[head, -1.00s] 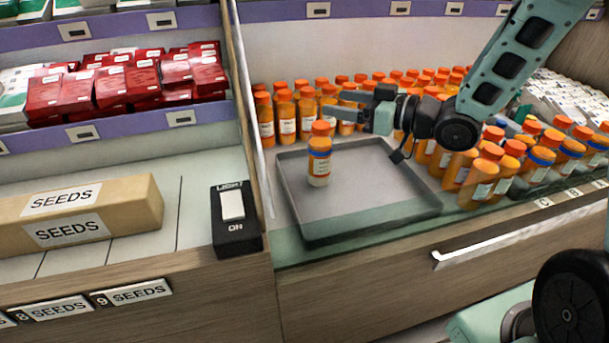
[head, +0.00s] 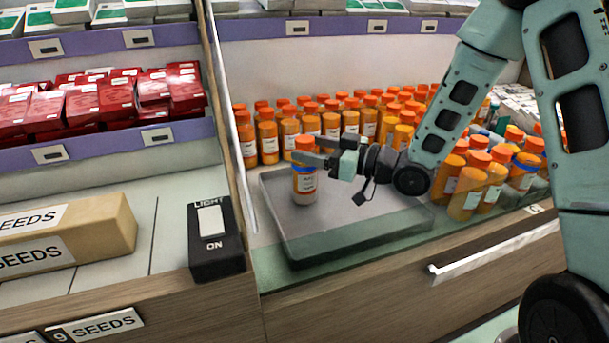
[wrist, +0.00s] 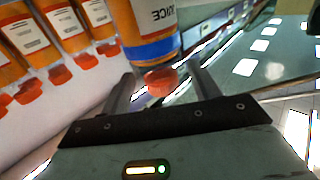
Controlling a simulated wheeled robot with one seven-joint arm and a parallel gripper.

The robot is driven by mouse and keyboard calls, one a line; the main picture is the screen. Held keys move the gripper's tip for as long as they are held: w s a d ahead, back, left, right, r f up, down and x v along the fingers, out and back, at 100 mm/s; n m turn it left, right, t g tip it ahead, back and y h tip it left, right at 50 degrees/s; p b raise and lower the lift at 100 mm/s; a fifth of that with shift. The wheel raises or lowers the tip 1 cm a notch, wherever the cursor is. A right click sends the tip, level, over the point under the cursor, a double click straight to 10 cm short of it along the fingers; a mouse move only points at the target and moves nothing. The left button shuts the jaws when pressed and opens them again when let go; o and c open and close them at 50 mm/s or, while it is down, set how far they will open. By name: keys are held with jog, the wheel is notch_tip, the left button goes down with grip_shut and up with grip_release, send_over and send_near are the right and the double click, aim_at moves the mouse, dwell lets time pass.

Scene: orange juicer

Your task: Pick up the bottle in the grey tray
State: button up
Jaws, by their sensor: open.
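The bottle (head: 304,186) stands upright in the grey tray (head: 375,228), near its left end. It has an orange cap, a white label and a blue band. My gripper (head: 312,155) is open at the height of the bottle's cap, reaching in from the right. In the wrist view the bottle (wrist: 150,35) appears upside down, and its cap (wrist: 161,81) lies between the two open fingers of my gripper (wrist: 162,88). I cannot tell whether a finger touches the cap.
Several orange bottles (head: 330,122) stand in rows behind the tray, and more (head: 478,185) stand to its right. A divider edge (head: 228,125) and a black light switch box (head: 213,243) are at the left. The tray's right part is empty.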

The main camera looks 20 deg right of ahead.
aim_at(297, 144)
jog(key=shift+x, duration=1.85)
grip_shut()
